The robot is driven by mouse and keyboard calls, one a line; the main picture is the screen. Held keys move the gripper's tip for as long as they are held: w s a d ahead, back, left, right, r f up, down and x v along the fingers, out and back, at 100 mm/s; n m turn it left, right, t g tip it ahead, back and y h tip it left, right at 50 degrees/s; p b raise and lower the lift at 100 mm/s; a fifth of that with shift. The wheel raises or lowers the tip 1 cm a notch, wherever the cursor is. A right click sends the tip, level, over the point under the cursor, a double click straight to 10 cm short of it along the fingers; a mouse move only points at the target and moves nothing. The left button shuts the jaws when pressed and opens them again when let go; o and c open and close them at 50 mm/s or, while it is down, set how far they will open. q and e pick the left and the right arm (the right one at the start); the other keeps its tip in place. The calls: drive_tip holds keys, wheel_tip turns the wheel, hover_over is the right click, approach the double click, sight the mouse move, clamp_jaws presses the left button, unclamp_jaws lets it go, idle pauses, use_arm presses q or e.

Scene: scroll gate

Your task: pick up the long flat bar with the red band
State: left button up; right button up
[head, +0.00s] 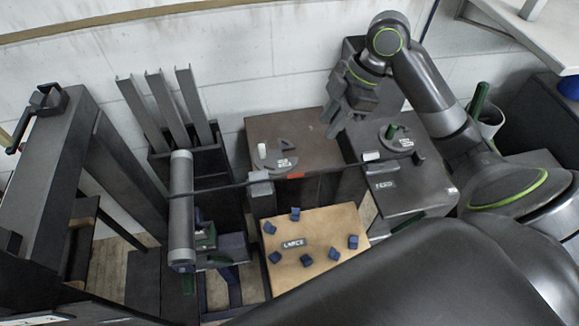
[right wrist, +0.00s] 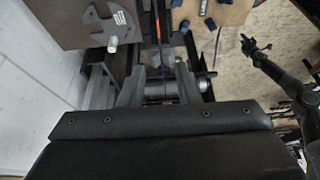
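A long thin dark bar (head: 340,165) runs across the boxes in the head view, with a small red band (head: 297,175) near its middle. In the right wrist view the red band (right wrist: 158,28) shows ahead of the fingertips. My right gripper (head: 333,118) hangs on the wall side of the bar, apart from it. In the right wrist view its two fingers (right wrist: 158,82) are spread, with nothing held between them. My left gripper (right wrist: 257,44) appears small at the right of the right wrist view, its fingers apart and empty. It is not seen in the head view.
A black bin (head: 185,160) holds upright grey channels (head: 195,105). A brown box (head: 275,128), a dark box (head: 415,190) and a tan board (head: 320,230) with several blue pieces lie around the bar.

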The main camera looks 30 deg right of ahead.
approach(296, 175)
drive_tip(key=x, duration=0.2)
drive_tip(key=shift+x, duration=2.8)
drive_tip(key=shift+w+d+f+p, duration=0.1)
drive_tip(key=shift+f+p, duration=0.15)
drive_tip(key=shift+p, duration=0.1)
drive_tip(key=shift+c, duration=0.4)
clamp_jaws()
